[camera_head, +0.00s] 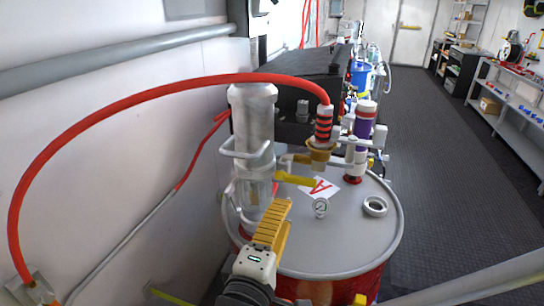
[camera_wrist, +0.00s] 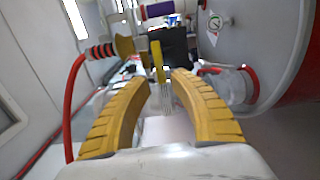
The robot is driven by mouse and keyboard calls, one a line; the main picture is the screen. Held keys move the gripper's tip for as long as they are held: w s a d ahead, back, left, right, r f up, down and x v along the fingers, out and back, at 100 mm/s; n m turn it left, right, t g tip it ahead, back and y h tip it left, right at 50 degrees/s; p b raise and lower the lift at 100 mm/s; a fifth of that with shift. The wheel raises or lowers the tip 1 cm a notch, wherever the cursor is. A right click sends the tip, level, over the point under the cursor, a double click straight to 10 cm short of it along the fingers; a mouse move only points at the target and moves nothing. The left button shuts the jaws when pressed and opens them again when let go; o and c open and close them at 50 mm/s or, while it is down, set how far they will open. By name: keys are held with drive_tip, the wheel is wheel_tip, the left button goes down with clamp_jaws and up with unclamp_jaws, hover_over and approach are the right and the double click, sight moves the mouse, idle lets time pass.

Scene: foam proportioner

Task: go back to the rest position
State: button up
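My gripper (camera_head: 272,215) has two ribbed yellow fingers and is above the near left part of the drum lid. In the wrist view my gripper (camera_wrist: 160,78) has its fingertips apart, with nothing held between them. A yellow lever handle (camera_head: 295,179) on the pump fittings lies just past the fingertips in the head view. The yellow handle (camera_wrist: 157,62) also shows beyond the gap between the fingers in the wrist view. The proportioner's clear and silver cylinder (camera_head: 254,130) stands upright close to the left of the fingers.
The red drum's grey lid (camera_head: 345,235) bears a small gauge (camera_head: 320,206) and a loose-looking ring (camera_head: 375,206). A red hose (camera_head: 120,98) arcs from the wall side to the fittings. The wall is close on the left; dark floor (camera_head: 430,170) is open on the right.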

drive_tip(key=d+f+m+g, duration=0.5)
drive_tip(key=d+f+g, duration=0.25)
drive_tip(key=d, duration=0.45)
drive_tip(key=s+d+f+m+g+y, duration=0.1)
drive_tip(key=s+d+m+y, duration=0.3)
drive_tip(key=m, duration=0.5)
drive_tip(key=shift+s+f+g+y, duration=0.35)
drive_tip(key=shift+s+g+y, duration=0.2)
drive_tip(key=shift+s+y, duration=0.4)
